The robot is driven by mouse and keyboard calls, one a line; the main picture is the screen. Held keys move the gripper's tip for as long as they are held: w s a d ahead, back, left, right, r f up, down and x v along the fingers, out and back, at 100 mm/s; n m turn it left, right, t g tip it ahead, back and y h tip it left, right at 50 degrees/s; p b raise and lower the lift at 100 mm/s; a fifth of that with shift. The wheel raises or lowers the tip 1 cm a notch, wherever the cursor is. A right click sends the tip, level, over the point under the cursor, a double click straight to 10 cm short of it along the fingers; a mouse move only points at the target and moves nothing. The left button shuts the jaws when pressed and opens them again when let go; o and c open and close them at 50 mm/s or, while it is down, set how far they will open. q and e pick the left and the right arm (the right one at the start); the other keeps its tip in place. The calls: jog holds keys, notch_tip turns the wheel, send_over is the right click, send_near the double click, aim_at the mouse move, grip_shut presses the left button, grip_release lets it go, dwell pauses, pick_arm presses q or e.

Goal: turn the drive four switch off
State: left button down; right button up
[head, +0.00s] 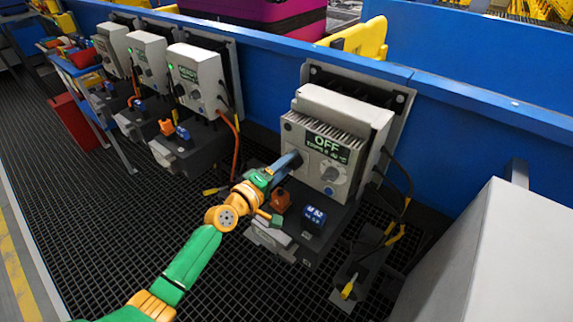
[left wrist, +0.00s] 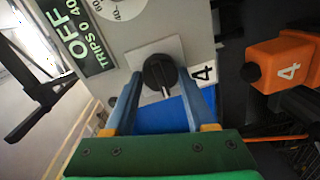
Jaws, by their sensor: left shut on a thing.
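The nearest drive, a grey finned box (head: 340,120), stands against the blue wall. Its dark display (head: 327,146) reads OFF, with a trips line below. The black rotary switch (left wrist: 160,73) sits on a grey plate beside a label with a 4 (left wrist: 204,74). A pale mark on the knob points down in the left wrist view. My left gripper (head: 296,158) reaches the left part of the drive's front; its blue fingers (left wrist: 158,88) are closed on the switch from both sides. In the head view the fingers hide the switch. My right gripper is not in view.
Several similar drives (head: 195,75) stand along the wall to the left, with green lights. Below the near drive are an orange block (head: 280,201) and a blue block (head: 313,216). Cables (head: 405,190) hang at its right. A grey cabinet (head: 510,260) stands at the right.

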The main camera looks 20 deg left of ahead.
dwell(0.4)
pick_arm(q)
jog(key=shift+c, duration=1.2)
grip_release()
jog(key=v, duration=0.7)
